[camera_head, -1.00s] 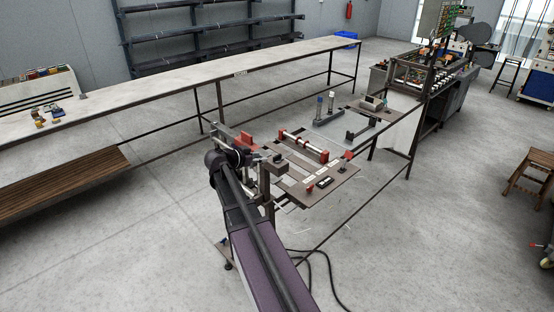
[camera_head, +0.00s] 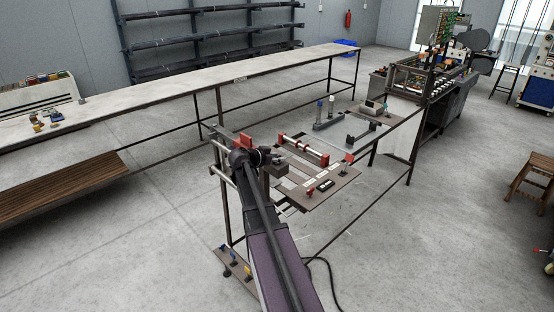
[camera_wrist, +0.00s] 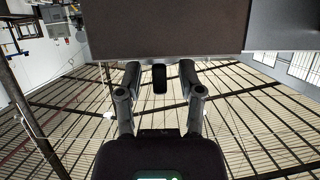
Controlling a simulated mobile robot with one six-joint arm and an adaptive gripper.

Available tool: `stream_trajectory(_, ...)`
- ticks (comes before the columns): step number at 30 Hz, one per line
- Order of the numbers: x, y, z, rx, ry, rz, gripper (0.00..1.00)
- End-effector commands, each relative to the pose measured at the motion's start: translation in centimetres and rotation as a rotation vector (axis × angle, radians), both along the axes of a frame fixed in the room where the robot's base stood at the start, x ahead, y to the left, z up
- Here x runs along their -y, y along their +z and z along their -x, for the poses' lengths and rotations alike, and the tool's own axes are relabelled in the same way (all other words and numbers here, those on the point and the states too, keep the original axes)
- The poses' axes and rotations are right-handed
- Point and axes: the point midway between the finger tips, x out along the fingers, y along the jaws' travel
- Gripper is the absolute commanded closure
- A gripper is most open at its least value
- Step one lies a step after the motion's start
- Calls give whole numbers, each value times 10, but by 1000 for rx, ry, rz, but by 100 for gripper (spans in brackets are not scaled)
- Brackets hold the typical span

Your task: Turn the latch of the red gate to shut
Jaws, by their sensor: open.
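In the head view, a red block (camera_head: 246,141) stands at the near left end of the frame, just behind my wrist. I cannot tell whether it is the red gate, and no latch can be made out. My gripper (camera_head: 275,160) is beside the near left corner of the brown board (camera_head: 338,190); its fingers are too small to read there. In the wrist view my gripper (camera_wrist: 158,80) has its two fingers apart. A small dark block (camera_wrist: 160,79) shows between the fingertips; I cannot tell whether it touches them. A broad dark panel (camera_wrist: 165,25) fills the top.
A red-ended roller (camera_head: 304,149) lies behind the board. Posts (camera_head: 322,110) and a grey device (camera_head: 374,107) stand farther right. A long pale bench (camera_head: 180,88) runs behind.

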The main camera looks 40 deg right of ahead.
Motion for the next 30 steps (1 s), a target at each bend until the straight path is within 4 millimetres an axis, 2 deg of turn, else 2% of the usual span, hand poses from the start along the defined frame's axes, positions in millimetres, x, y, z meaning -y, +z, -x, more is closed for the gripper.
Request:
stream_trajectory(4, 0, 0, 0, 0, 0, 0, 51)
stream_trajectory(9, 0, 0, 0, 0, 0, 0, 100)
stream_trajectory(20, -2, 0, -1, 0, 5, -1, 100)
stream_trajectory(30, -21, 0, -10, 2, 83, -2, 100)
